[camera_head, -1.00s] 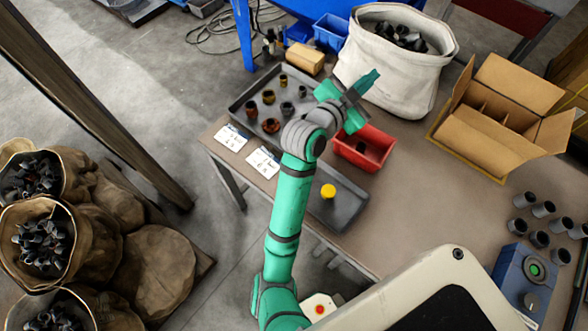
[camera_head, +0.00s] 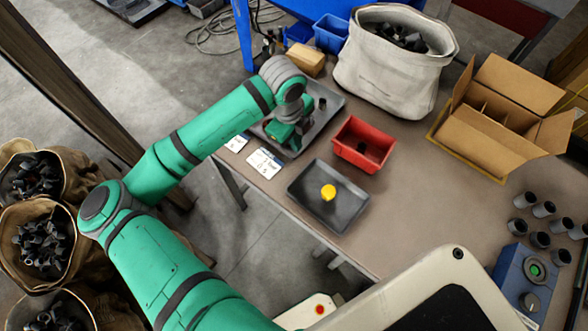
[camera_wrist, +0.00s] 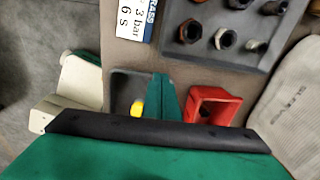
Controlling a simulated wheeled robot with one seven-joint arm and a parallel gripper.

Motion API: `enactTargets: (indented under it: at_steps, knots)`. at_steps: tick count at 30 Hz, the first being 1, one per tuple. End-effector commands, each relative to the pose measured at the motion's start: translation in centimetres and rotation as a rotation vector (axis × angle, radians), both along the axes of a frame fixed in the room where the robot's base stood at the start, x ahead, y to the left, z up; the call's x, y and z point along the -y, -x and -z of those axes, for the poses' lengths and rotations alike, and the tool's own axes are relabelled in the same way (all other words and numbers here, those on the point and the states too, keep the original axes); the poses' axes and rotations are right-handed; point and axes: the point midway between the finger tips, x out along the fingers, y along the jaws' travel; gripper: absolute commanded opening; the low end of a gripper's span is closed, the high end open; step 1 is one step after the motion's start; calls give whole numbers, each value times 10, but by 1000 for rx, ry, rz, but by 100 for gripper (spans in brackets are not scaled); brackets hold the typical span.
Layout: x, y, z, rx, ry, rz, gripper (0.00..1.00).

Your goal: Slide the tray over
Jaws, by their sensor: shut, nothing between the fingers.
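A small dark grey tray (camera_head: 345,209) lies near the table's front edge with a yellow round piece (camera_head: 328,192) in it. A larger grey tray (camera_head: 325,117) lies farther back, partly hidden by my arm; its dark and brown cylindrical parts show in the wrist view (camera_wrist: 226,38). My gripper (camera_head: 283,133) is over the near part of the larger tray in the head view, shut and empty. I cannot tell whether it touches that tray. In the wrist view a green finger (camera_wrist: 170,103) overlaps the picture between the small tray (camera_wrist: 121,88) and the red bin (camera_wrist: 232,103).
The red bin (camera_head: 348,153) stands between the trays, right of my gripper. Two white cards (camera_head: 264,163) lie at the left edge. A white sack (camera_head: 380,75) and an open cardboard box (camera_head: 480,135) stand behind.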

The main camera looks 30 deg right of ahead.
Motion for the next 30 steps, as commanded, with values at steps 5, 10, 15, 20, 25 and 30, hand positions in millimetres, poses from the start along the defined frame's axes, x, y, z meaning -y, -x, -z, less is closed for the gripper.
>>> enactTargets:
  at_steps: [5, 10, 15, 20, 25, 30]
  knots:
    - [-34, -7, 1, 1, -111, 24, 0]
    - [-40, -7, 10, -3, -127, 28, 0]
    - [-39, -7, 37, -4, -127, 27, 0]
    - [-39, -7, 67, -5, -126, 27, 0]
    - [-39, -7, 98, -3, -125, 27, 0]
    - [-30, 13, 101, -2, -123, 31, 0]
